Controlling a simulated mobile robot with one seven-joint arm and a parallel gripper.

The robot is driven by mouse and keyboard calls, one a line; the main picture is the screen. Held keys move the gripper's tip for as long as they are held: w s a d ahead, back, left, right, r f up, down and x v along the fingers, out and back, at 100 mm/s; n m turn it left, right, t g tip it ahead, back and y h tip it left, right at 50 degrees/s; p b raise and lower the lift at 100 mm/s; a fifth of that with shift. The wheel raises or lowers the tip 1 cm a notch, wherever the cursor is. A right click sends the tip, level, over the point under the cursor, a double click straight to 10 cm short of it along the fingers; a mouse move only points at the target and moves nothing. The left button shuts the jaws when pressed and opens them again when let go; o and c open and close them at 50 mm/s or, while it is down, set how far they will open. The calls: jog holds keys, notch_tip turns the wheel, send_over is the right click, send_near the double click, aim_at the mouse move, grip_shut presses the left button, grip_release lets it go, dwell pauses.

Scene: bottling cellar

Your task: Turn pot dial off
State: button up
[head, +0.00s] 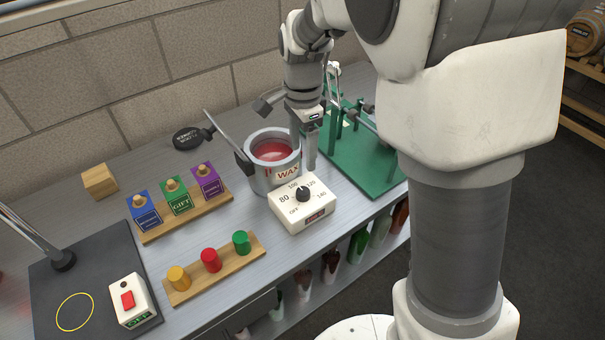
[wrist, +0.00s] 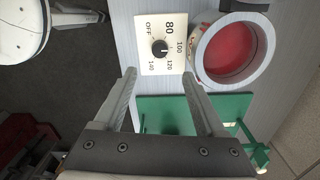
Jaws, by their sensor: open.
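The pot dial is a black round knob (head: 303,194) on a white control box (head: 290,215) marked OFF, 80, 100, 120 and 140. The knob also shows in the wrist view (wrist: 160,47). Its pointer seems to face the 100 to 120 side, not OFF; the exact mark is too small to tell. The box is at the front of the grey wax pot (head: 262,182), which holds red wax. My gripper (head: 303,155) is open and empty, pointing down beside the pot, behind the box. In the wrist view the dial lies beyond my fingertips (wrist: 160,76), between their lines.
A green metal stand (head: 365,165) is right of my gripper. A rack with blue, green and purple boxes (head: 160,232) and a wooden strip with coloured stoppers (head: 220,275) lie left. Bottles stand below the bench.

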aim_at(303, 191)
notch_tip(303, 191, down, 13)
jog(key=shift+r+b, duration=0.2)
jog(key=shift+b, duration=0.35)
grip_shut()
